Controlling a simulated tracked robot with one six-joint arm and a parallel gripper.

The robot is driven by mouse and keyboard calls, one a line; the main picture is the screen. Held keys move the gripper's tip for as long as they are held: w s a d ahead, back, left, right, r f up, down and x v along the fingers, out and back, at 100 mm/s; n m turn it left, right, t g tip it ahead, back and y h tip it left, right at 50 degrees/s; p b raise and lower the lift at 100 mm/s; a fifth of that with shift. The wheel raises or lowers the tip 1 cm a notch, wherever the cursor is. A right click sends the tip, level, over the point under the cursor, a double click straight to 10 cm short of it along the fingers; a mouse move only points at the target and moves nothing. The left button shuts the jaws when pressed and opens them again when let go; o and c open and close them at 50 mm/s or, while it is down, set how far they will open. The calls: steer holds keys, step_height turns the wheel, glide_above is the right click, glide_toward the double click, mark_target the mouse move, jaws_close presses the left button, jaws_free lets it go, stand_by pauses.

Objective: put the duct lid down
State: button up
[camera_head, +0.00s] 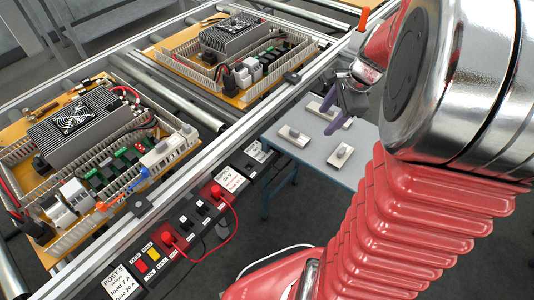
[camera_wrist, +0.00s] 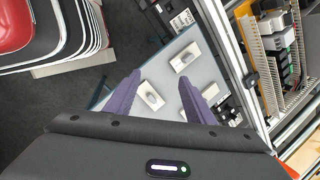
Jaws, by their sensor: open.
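Several pale, flat pieces with grey knobs lie on the small grey-blue table (camera_head: 316,160); I take them for duct lids. One lid (camera_head: 293,136) lies at the left, another lid (camera_head: 340,156) nearer the front, and a third lid (camera_head: 318,109) by my gripper (camera_head: 334,108). In the wrist view my gripper (camera_wrist: 158,76) has its purple fingers apart. A lid (camera_wrist: 150,96) shows between them, on the tabletop, and another lid (camera_wrist: 185,58) lies beyond. No lid is held. The exact gap between fingers and lid is unclear.
A rail frame (camera_head: 230,125) stands left of the table, carrying a near panel (camera_head: 100,140) and a far panel (camera_head: 235,50) with slotted ducts and electronics. A black socket strip (camera_head: 185,225) with red leads runs along its front. Open floor lies below.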

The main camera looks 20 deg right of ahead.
steer(key=s+a+r+n, duration=0.3)
steer(key=s+a+n, duration=0.1)
steer(key=a+n, duration=0.3)
steer(key=s+a+r+n+t+h, duration=0.1)
steer(key=s+a+r+n, duration=0.1)
steer(key=s+a+n, duration=0.2)
steer(key=s+a+r+n+t, duration=0.1)
steer(key=s+a+r+n, duration=0.2)
steer(key=a+n, duration=0.7)
steer(key=a, duration=0.3)
steer(key=shift+s+r, duration=0.3)
steer(key=shift+s, duration=0.1)
